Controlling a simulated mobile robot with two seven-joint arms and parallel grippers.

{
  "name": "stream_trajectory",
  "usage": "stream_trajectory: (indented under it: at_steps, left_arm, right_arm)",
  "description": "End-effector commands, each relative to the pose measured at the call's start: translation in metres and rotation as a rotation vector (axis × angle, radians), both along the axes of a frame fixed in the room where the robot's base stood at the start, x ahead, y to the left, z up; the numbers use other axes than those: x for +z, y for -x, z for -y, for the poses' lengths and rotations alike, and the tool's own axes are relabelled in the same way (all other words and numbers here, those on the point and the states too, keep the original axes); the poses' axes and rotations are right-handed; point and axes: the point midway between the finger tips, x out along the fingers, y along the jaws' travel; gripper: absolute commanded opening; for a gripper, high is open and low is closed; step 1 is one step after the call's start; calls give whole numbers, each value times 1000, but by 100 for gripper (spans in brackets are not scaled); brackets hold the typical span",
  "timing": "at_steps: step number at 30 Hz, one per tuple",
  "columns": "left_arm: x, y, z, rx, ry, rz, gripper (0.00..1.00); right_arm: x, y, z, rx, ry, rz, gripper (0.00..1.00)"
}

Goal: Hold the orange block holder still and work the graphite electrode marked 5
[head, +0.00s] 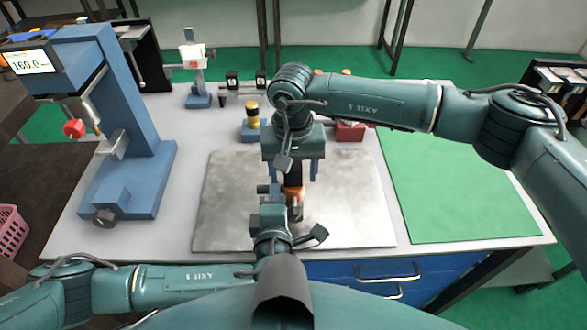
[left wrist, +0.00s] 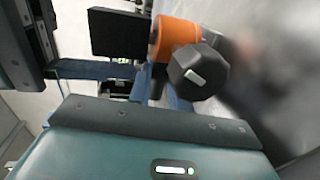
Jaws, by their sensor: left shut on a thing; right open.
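The orange block holder (head: 293,190) stands on the grey plate, and its orange side also shows in the left wrist view (left wrist: 172,36). A dark block, apparently the graphite electrode (head: 293,172), sits on top of it; the black block also shows in the left wrist view (left wrist: 119,33). No number on it is legible. A dark hexagonal knob (left wrist: 198,72) sticks out of the holder. My left gripper (head: 276,192) is shut on the holder from the near left side; its fingertips are mostly hidden. My right gripper (head: 293,168) points down, open, its fingers on either side of the electrode.
The grey metal plate (head: 225,220) has free room left of the grippers. A blue press (head: 150,160) with a display stands at left. A blue holder with a yellow-and-black piece (head: 252,122) and a red block (head: 350,132) lie behind. A green mat (head: 450,190) is clear at right.

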Motion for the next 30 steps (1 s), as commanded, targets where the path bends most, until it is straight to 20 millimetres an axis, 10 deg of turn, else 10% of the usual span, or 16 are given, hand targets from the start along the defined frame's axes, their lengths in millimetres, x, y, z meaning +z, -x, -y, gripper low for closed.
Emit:
stream_trajectory:
  at_steps: [21, 30]
  left_arm:
    - [-4, 1, -2, 5, -7, -8, 0]
    - [-4, 1, -2, 4, -7, -8, 0]
  right_arm:
    - [108, 0, -1, 0, -1, 4, 60]
    - [121, 1, -1, 0, -1, 1, 60]
